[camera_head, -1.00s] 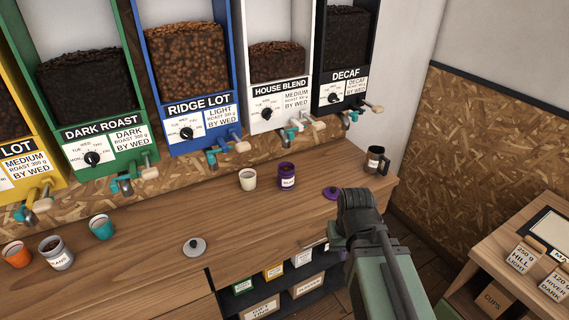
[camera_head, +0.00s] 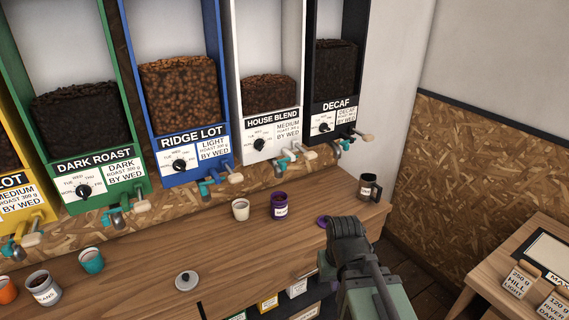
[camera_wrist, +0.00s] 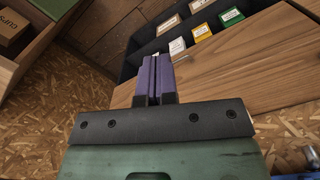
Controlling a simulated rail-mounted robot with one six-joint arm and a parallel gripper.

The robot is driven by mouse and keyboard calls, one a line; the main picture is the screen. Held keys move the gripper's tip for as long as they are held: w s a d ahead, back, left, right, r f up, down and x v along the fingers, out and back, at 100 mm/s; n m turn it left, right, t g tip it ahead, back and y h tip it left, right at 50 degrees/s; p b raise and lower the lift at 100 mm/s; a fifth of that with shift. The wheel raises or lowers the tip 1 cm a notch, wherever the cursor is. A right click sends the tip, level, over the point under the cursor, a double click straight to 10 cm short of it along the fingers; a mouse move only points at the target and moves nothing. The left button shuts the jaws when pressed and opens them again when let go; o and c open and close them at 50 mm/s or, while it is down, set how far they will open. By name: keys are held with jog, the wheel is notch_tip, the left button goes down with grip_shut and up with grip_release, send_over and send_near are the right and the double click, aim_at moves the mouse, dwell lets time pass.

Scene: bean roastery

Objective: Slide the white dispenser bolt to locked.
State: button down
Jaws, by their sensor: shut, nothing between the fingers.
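The white dispenser (camera_head: 271,119), labelled House Blend, hangs on the wall between the blue and black ones. Under its front is a small outlet with a teal part (camera_head: 281,164) and a cream-tipped handle (camera_head: 307,154). Which of these is the bolt, and its position, is too small to tell. My gripper (camera_wrist: 156,60) shows in the wrist view with its two purple fingers shut together and empty.
A side table (camera_head: 485,268) with bags stands right. Blue (camera_head: 193,162) and black (camera_head: 334,123) dispensers flank the white one.

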jog(key=w+a+r+n+p, duration=0.2)
jog(key=w+a+r+p, duration=0.45)
jog(key=r, duration=0.25)
jog(key=w+a+r+n+t+h+p, duration=0.1)
jog(key=w+a+r+t+p, duration=0.2)
jog(key=w, duration=0.8)
jog(key=w+a+r+t+h+p, duration=0.2)
jog(key=w+a+r+t+p, duration=0.1)
jog(key=w+a+r, duration=0.4)
jog(key=w+a+p, duration=0.1)
jog(key=w+a, duration=0.1)
jog(key=w, duration=0.2)
jog(key=shift+w+a+n+t+p, duration=0.2)
jog(key=shift+a+n+t+p, duration=0.1)
jog(key=shift+a+n+t, duration=0.1)
jog(key=w+d+f+b, duration=0.6)
jog(key=w+f+b, duration=0.1)
jog(key=f+b, duration=0.1)
jog(key=shift+w, duration=0.15)
jog(key=shift+d, duration=0.1)
